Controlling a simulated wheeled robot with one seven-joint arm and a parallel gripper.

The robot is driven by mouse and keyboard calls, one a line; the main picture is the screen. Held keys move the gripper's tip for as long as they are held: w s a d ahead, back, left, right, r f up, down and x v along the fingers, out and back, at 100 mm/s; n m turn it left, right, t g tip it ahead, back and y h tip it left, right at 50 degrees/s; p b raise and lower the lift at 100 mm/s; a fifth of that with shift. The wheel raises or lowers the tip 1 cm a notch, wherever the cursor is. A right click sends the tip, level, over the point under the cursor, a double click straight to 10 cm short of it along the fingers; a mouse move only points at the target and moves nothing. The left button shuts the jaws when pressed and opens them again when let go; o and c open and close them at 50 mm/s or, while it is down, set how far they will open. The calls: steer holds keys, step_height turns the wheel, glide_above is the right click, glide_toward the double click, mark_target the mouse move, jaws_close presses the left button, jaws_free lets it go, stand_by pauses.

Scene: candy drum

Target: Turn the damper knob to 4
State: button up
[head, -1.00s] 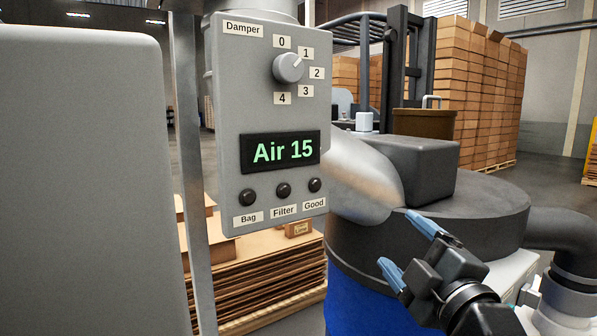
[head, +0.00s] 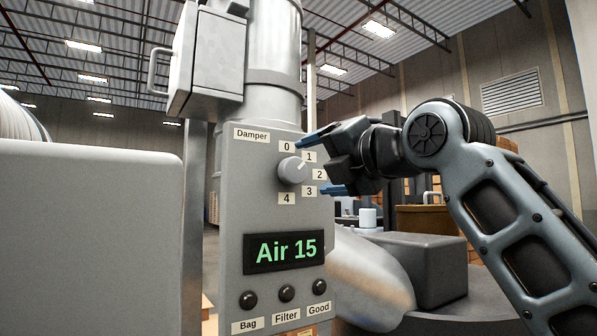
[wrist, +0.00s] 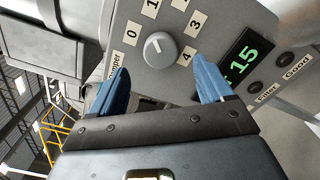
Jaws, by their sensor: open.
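The damper knob (head: 292,170) is a round light-grey dial on the grey control panel (head: 234,215), with labels 0 to 4 around it. Its pointer mark aims up and right, near label 1. The label 4 (head: 287,198) is below the knob. In the wrist view the knob (wrist: 160,48) lies ahead, between and beyond the blue fingertips. My gripper (head: 314,165) is open and empty, its fingers one above the other, in front of the panel near the knob. No contact with the knob shows. The display (head: 285,251) reads "Air 15".
Three dark round lamps (head: 286,293) sit under the display, labelled Bag, Filter and Good. A grey box (head: 208,62) with a handle is above the panel, beside a metal duct (head: 273,50). A large grey cabinet (head: 85,240) fills the left. A dark drum unit stands right.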

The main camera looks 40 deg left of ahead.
mark_target(298, 170)
steer(key=p+x, duration=0.1)
steer(key=x, duration=0.6)
steer(key=shift+w+p, duration=0.1)
steer(key=shift+p, duration=0.25)
steer(key=shift+c, duration=0.5)
steer(key=c, duration=0.9)
